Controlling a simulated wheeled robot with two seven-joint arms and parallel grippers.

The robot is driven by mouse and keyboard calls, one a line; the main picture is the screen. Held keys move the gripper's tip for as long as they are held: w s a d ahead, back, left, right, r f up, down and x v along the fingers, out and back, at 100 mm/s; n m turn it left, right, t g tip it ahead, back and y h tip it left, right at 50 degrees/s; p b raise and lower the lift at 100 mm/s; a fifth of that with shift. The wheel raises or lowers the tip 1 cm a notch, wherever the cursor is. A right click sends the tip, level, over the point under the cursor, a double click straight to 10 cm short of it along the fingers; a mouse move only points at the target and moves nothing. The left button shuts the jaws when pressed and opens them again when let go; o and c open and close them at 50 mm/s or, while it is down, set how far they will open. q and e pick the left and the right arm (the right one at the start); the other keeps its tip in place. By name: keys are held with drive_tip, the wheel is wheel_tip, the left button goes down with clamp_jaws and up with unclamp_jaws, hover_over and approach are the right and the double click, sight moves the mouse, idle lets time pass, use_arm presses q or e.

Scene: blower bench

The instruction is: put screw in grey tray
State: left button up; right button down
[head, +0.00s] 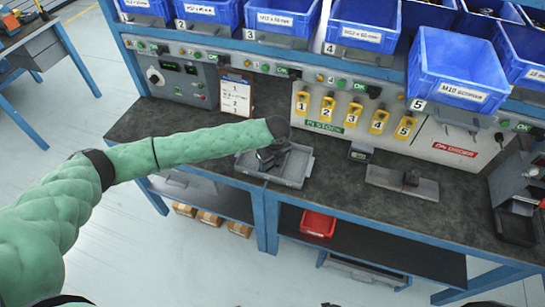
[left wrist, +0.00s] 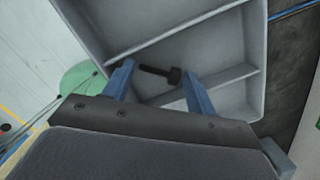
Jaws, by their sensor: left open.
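The grey tray (head: 299,166) stands on the dark bench top, and its dividers and walls fill much of the left wrist view (left wrist: 195,45). My left gripper (head: 272,156) is over the tray, pointing down into it. Its two blue fingers (left wrist: 157,76) are apart. A black screw (left wrist: 160,73) shows between the fingertips, with the grey tray behind it. I cannot tell whether it rests on the tray floor or is just above it. In the head view the gripper hides the screw. My right gripper is not in view.
Blue bins (head: 455,72) line the shelf above the bench. Yellow numbered holders (head: 355,113) stand along the back panel. A second grey fixture (head: 402,183) with a dark part lies to the right. A red bin (head: 318,224) is on the shelf below.

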use_arm(q)
drive_tip(key=shift+r, duration=0.25)
wheel_tip(320, 180, up, 11)
drive_tip(key=s+b, duration=0.1)
drive_tip(key=b, duration=0.3)
drive_tip(key=shift+d+r, duration=0.15)
drive_tip(key=shift+d, duration=0.25)
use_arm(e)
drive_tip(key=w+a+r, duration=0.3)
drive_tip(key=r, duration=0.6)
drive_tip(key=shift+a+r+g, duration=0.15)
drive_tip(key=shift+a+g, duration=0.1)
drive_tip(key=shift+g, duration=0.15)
use_arm(q)
drive_tip(key=shift+s+d, duration=0.1)
drive_tip(key=shift+s, duration=0.05)
